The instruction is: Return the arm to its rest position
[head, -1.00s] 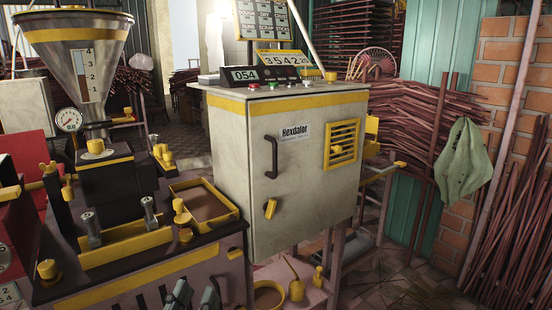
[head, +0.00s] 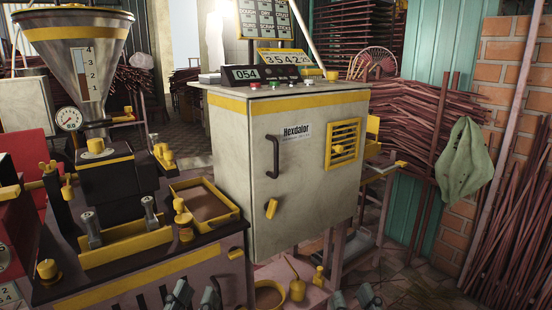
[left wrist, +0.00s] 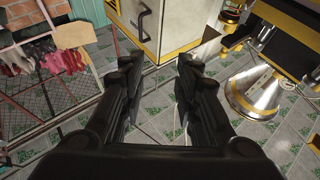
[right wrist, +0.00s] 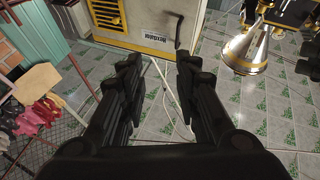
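My left gripper (head: 195,297) shows only as fingertips at the bottom edge of the head view, in front of the extruder machine. In the left wrist view its fingers (left wrist: 158,66) are apart with nothing between them. The grey control cabinet (head: 310,200) has a shut door and stands beyond both grippers. Most of both arms is out of the head view.
The extruder machine (head: 150,272) with its metal hopper (head: 78,60) stands at the left, with a yellow-rimmed tray (head: 208,205) on it. Incense stick bundles (head: 425,125) and a green cloth (head: 465,160) are at the right. Tiled floor (right wrist: 210,115) lies between the right gripper's fingers and the cabinet.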

